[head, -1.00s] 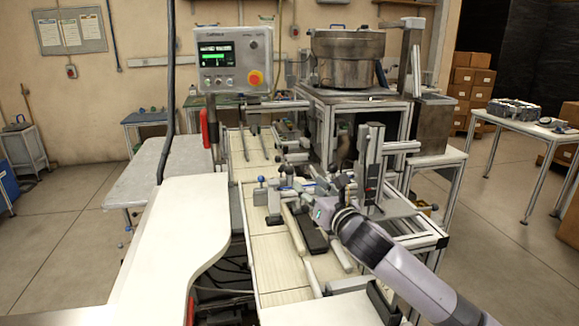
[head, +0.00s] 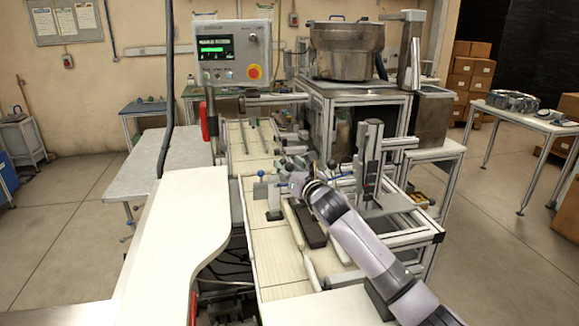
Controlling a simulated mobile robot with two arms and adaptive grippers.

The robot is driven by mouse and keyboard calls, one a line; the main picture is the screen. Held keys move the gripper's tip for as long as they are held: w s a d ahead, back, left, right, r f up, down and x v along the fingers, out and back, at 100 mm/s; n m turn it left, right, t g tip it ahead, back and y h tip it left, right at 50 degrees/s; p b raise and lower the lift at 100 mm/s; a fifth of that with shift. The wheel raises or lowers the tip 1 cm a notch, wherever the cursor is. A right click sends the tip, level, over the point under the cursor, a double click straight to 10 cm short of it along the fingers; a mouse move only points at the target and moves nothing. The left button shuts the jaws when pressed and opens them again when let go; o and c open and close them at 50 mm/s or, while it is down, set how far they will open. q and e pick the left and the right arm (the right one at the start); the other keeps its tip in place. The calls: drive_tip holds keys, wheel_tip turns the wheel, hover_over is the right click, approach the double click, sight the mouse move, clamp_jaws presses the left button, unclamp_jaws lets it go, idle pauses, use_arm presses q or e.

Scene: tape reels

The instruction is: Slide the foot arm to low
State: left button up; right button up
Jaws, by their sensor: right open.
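My right arm comes in from the lower right, and my right gripper (head: 296,180) is at its far end over the machine bench. The gripper is small in the picture and its fingertips are partly hidden by the wrist. It is among small knobs and rails, close to a blue-knobbed post (head: 261,176) on its left. I cannot tell which part is the foot arm, nor whether the gripper touches anything. A dark block (head: 312,232) lies on the bench in front of the gripper. My left gripper is not in view.
A control panel (head: 234,53) with a green-lit screen and a yellow-red button stands at the back left. A metal bowl (head: 346,50) sits on a frame behind the bench. An upright post (head: 370,158) is right of the gripper. A white curved tabletop (head: 175,235) is clear at left.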

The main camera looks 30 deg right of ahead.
drive_tip(key=shift+c, duration=0.2)
clamp_jaws()
idle(0.3)
drive_tip(key=shift+f, duration=0.1)
